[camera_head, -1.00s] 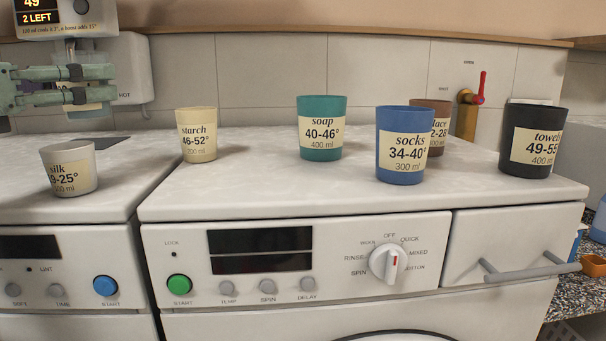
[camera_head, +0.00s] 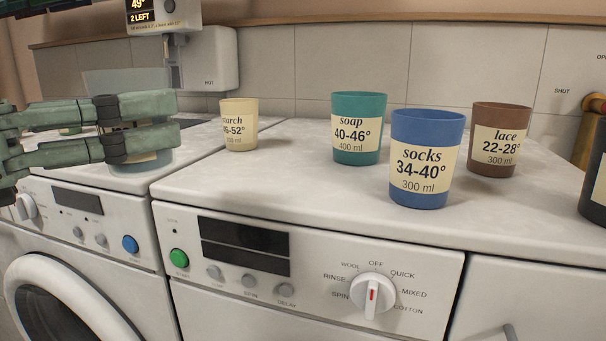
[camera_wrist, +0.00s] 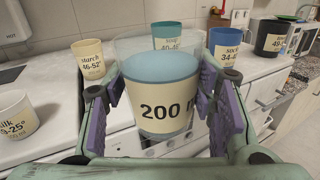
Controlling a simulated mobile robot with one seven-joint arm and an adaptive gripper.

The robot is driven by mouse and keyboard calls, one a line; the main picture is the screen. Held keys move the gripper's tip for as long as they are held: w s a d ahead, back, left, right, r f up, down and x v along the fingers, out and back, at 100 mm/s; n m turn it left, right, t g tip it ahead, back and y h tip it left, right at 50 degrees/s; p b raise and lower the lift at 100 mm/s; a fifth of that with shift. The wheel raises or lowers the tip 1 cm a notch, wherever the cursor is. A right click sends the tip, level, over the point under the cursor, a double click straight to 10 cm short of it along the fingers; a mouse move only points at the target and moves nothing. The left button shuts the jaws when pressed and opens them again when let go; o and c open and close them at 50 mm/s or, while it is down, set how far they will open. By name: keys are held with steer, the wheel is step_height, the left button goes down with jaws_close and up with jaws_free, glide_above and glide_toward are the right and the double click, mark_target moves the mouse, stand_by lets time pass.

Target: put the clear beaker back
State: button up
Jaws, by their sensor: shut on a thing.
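The clear beaker (camera_wrist: 161,108) is see-through, with a pale "200 m…" label and bluish liquid below its rim. My gripper (camera_head: 172,120) is shut around its sides and holds it upright. In the head view the beaker (camera_head: 126,82) is at the left, partly hidden by the green fingers, in front of the dispenser. Its base shows below the fingers, over the left machine; I cannot tell how high it is above the top. In the wrist view my gripper (camera_wrist: 160,85) has a finger on each side of the beaker.
The starch (camera_head: 238,133), soap (camera_head: 360,145), socks (camera_head: 428,188) and lace (camera_head: 500,162) cups stand on the washer tops. A dark cup (camera_head: 597,185) is at the right edge. The dispenser (camera_head: 207,57) hangs on the wall. The silk cup (camera_wrist: 12,120) shows in the wrist view.

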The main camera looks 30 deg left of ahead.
steer(key=shift+s+d+f+y, duration=0.2)
steer(key=shift+s+d+y, duration=0.1)
steer(key=shift+d, duration=0.2)
steer(key=w+p, duration=0.1)
steer(key=w, duration=0.4)
steer(key=w+a+f+p, duration=0.1)
steer(key=w+p, duration=0.1)
steer(key=w, duration=0.3)
steer(key=w+p, duration=0.1)
steer(key=w, duration=0.4)
steer(key=shift+w+a+f+p, duration=0.2)
steer(key=shift+p, duration=0.1)
steer(key=shift+w+f, duration=0.15)
step_height(320, 180, down, 3)
steer(key=shift+r+p, duration=0.15)
steer(key=shift+p, duration=0.45)
steer(key=shift+f, duration=0.35)
steer(key=shift+f, duration=0.1)
steer(key=shift+f+b, duration=0.15)
steer(key=shift+b, duration=0.15)
steer(key=o, duration=1.1)
